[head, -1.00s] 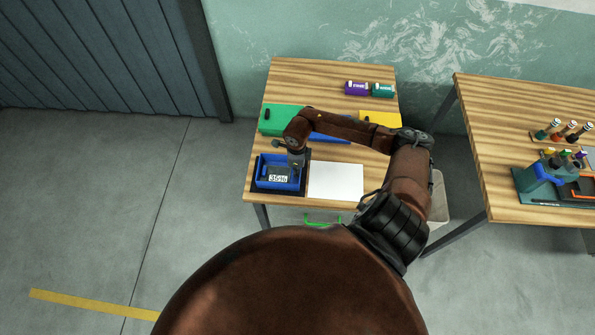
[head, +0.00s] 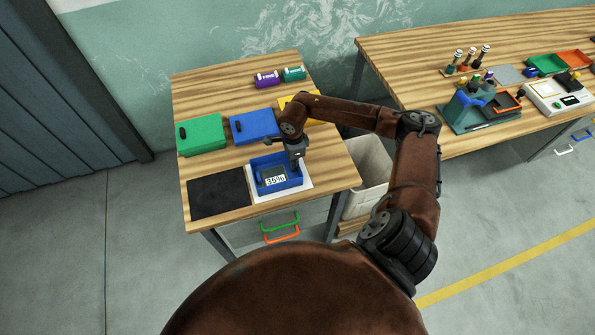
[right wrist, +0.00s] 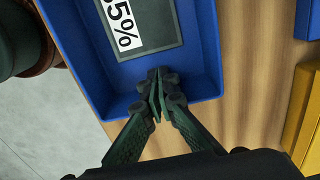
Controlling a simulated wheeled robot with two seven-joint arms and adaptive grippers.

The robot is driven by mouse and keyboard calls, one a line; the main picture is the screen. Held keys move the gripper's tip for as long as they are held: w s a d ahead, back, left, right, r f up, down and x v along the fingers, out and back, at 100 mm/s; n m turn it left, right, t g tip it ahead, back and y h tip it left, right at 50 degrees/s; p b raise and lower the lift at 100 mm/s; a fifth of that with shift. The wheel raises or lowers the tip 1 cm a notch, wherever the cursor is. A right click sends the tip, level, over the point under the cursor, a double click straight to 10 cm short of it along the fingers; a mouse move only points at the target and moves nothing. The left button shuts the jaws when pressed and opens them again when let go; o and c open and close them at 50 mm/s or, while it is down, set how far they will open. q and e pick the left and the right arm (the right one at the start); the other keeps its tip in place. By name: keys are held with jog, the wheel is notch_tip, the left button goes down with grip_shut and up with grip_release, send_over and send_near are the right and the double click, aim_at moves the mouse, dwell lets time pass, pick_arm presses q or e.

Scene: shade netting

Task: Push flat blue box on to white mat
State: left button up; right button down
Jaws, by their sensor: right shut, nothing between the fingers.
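The flat blue box (head: 252,174) is an open, shallow tray with a grey panel reading 35%. My right gripper (head: 297,158) is at the box's back right part in the head view. In the right wrist view its shut, empty fingers (right wrist: 160,92) reach over the rim of the blue box (right wrist: 196,50), with the tips inside it. Whether they touch its wall I cannot tell. My left gripper is not in view.
A bare black mat (head: 217,194) lies left of the white mat. Behind stand a green box (head: 202,134), another blue box (head: 254,126) and a yellow box (head: 313,107). Purple (head: 267,79) and teal (head: 293,74) cylinders lie farther back. A second table (head: 400,55) stands right.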

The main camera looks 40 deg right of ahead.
jog(key=shift+s+d, duration=0.15)
jog(key=shift+d, duration=0.25)
notch_tip(320, 180, up, 10)
jog(key=p, duration=0.4)
jog(key=shift+p, duration=0.4)
